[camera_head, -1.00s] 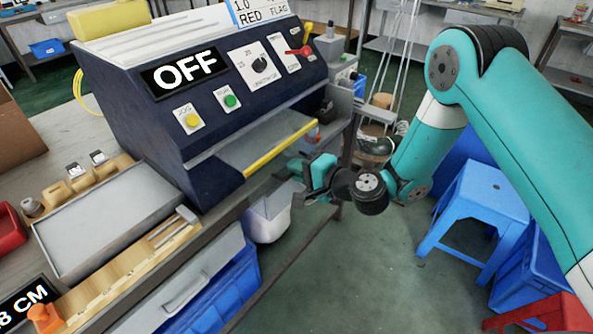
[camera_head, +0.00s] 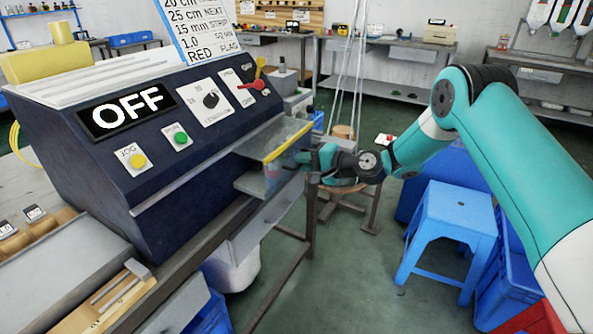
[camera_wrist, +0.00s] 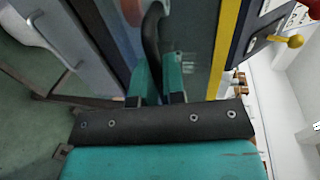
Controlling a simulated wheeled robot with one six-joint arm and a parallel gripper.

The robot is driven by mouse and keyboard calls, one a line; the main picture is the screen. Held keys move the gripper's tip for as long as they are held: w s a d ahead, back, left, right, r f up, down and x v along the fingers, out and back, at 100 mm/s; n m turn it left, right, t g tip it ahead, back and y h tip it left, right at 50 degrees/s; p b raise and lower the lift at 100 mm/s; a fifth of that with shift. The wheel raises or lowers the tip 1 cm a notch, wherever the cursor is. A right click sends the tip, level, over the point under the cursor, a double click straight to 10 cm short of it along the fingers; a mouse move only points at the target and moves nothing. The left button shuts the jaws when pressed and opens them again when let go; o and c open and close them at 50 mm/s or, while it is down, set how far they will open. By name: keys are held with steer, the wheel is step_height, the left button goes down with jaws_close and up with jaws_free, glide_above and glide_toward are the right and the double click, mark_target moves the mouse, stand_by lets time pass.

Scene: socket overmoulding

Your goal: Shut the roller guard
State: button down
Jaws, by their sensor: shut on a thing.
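The roller guard (camera_head: 272,136) is a clear panel with a yellow edge strip. In the head view it juts out from the dark blue machine's front, below the control panel, so it stands open. In the wrist view its yellow strip (camera_wrist: 226,45) runs along the right of the clear panel. My gripper (camera_head: 306,160) is at the guard's outer side, just below the yellow strip. In the wrist view my gripper (camera_wrist: 160,78) has its teal fingers shut on a curved black handle (camera_wrist: 152,35). The handle's lower end is hidden between the fingers.
The machine's display (camera_head: 126,110) reads OFF. A grey metal shelf (camera_head: 255,184) lies below the guard. A blue stool (camera_head: 452,222) and blue crates stand on the right, under my arm. A wooden stool (camera_head: 350,195) is behind the gripper. Open floor lies between machine and blue stool.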

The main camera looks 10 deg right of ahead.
steer(key=shift+w+d, duration=0.25)
steer(key=shift+d, duration=0.1)
steer(key=c, duration=1.2)
jaws_free()
steer(key=shift+c, duration=0.2)
steer(key=shift+a, duration=0.15)
steer(key=b+v, duration=0.1)
steer(key=v, duration=1.6)
steer(key=shift+s, duration=0.15)
